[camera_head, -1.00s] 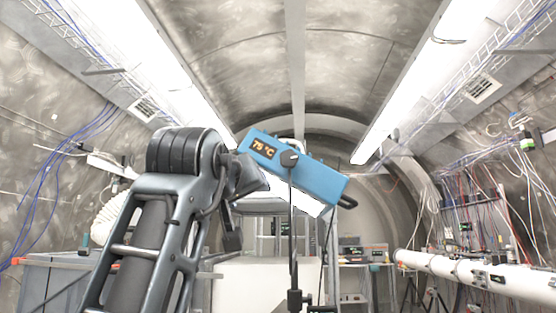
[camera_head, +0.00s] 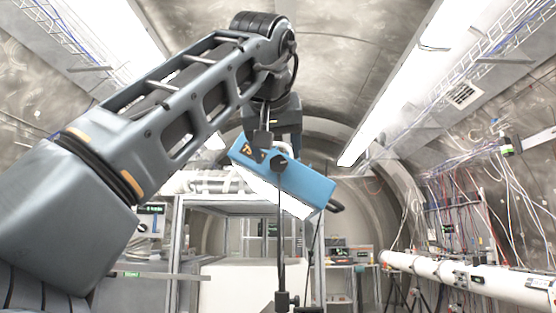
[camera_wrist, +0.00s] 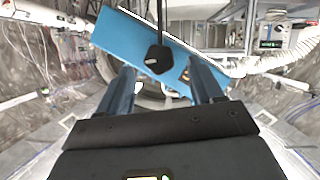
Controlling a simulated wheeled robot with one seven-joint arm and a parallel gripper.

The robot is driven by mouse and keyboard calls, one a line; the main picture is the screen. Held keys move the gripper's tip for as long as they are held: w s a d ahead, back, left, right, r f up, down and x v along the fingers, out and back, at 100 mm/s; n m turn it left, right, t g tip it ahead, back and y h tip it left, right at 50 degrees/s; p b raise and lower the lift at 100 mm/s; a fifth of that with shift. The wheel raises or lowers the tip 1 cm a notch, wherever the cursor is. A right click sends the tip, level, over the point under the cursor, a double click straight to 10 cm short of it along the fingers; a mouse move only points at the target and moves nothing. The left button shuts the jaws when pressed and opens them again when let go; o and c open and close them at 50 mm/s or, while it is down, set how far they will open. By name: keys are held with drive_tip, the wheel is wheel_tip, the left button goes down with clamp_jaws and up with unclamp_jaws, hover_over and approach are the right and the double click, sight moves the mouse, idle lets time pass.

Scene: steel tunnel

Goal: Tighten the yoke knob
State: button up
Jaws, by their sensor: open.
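The black yoke knob (camera_head: 279,163) is on the near face of a tilted blue box (camera_head: 313,186), where a thin dark stand pole (camera_head: 280,235) meets it. In the wrist view the knob (camera_wrist: 158,60) has a small pale mark and appears between my two fingertips. The blue box (camera_wrist: 130,35) spans behind it. My gripper (camera_wrist: 161,66) is open and empty, with one finger each side of the knob in the picture. I cannot tell the remaining distance. In the head view my gripper (camera_head: 263,140) hangs above and slightly left of the knob, partly covering the box's orange display.
A metal frame (camera_head: 178,245) and a white block (camera_head: 240,285) stand behind the box. A white pipe (camera_head: 480,280) runs along the right with cables above it. Instruments (camera_head: 345,250) sit on a rear table. Open air lies right of the box.

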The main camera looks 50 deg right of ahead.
sight(278, 160)
drive_tip(key=shift+p+x, duration=0.4)
drive_tip(key=shift+x, duration=1.85)
drive_tip(key=c, duration=1)
drive_tip(key=shift+o, duration=0.2)
drive_tip(key=shift+m+t+y, duration=0.5)
drive_tip(key=shift+m+t, duration=0.1)
drive_tip(key=shift+m, duration=0.4)
drive_tip(key=o, duration=1)
drive_tip(key=shift+c, duration=0.2)
